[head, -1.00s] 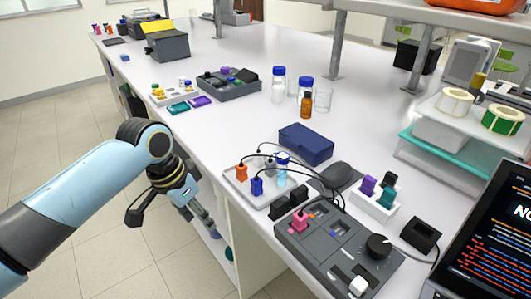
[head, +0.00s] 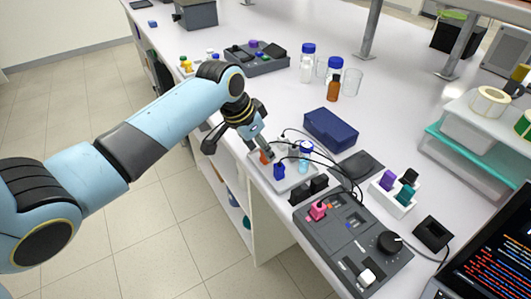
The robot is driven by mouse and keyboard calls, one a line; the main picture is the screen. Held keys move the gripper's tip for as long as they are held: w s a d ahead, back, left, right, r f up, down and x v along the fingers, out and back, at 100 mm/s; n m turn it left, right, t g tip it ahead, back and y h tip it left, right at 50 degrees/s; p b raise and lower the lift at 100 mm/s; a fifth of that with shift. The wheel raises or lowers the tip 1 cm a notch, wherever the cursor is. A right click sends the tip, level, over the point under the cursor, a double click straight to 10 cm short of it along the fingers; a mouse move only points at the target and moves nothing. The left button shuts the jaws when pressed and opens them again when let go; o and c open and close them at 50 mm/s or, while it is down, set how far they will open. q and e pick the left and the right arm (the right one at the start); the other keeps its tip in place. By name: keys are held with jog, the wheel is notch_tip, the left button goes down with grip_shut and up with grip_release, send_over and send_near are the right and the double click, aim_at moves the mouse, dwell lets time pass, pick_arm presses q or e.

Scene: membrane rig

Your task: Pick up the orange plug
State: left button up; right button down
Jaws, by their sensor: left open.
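The orange plug (head: 264,158) stands on the left part of a pale tray (head: 290,184) on the bench, partly hidden by my gripper. My left gripper (head: 262,148) is open, with its fingers pointing down right at the plug. Its fingertips are right at the plug's top in the picture; I cannot tell whether they touch it. A blue plug (head: 279,171) stands just to the right on the same tray, with a small blue-capped vial (head: 303,163) behind it. My right gripper is not in view.
Black cables loop from the tray to a grey control box (head: 345,240) with a pink plug (head: 317,210) and a black knob. A dark blue box (head: 331,129) lies behind the tray. A rack (head: 393,197) with purple and teal plugs stands to the right.

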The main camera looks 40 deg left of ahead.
pick_arm(q)
jog(key=shift+x, duration=1.2)
jog(key=c, duration=0.9)
jog(key=shift+r, duration=0.1)
jog(key=shift+c, duration=0.2)
notch_tip(320, 180, up, 10)
jog(key=shift+b, duration=0.4)
